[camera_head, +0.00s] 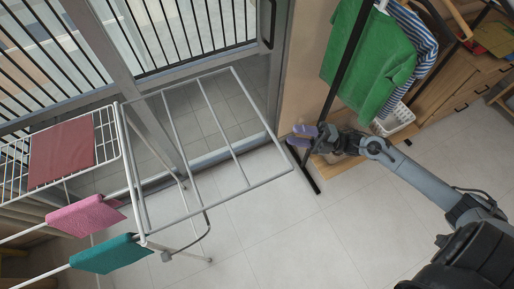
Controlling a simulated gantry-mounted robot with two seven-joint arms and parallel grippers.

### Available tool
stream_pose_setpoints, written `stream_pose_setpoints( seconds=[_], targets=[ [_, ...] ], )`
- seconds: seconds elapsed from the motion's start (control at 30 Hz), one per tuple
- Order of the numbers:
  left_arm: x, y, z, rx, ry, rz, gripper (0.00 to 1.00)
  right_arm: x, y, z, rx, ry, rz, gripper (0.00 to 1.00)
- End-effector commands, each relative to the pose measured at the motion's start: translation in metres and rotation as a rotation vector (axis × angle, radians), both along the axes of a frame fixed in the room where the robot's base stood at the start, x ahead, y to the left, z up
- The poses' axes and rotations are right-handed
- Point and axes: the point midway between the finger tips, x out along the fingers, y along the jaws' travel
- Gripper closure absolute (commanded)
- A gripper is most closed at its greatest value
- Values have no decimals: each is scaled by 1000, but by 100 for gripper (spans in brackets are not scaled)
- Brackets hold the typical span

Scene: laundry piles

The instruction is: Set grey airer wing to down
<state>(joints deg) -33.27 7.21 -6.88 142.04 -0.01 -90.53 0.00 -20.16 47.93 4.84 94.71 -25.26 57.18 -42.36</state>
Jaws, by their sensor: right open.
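The drying airer stands at the left, its grey wing (224,131) a barred frame spread out to the right from the airer's body, with nothing hanging on it. The wing's far edge ends a little left of my right gripper (302,136), which is open with its purple fingertips apart and empty. Whether the two are at the same height is hard to tell. The airer's other, white wing (110,132) carries a dark red cloth (62,153). A pink cloth (86,215) and a teal cloth (111,254) hang on its rails. My left gripper is not in view.
A black garment rack (343,72) with a green shirt (371,62) stands just beside my right gripper. A white basket (396,121) and a wooden cabinet (450,80) are behind it. Glass doors (190,35) run behind the airer. The tiled floor (290,235) in front is clear.

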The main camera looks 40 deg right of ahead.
Motion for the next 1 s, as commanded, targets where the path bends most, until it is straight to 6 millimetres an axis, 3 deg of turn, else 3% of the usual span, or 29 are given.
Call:
stream_pose_setpoints(
  seconds=[0.03, 0.13, 0.3, 0.67, 1.0],
  targets=[
    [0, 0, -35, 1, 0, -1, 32, 7, -12, -29, -36, -5, -4, 60],
    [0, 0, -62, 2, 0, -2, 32, 18, -28, -45, -87, -19, -8, 60],
    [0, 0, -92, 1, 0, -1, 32, 28, -38, -56, -137, -49, 1, 60],
    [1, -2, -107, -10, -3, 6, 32, 40, -29, -59, -148, -68, 3, 60],
    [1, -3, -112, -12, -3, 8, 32, 68, 14, -49, -145, -68, 3, 60]
  ],
)
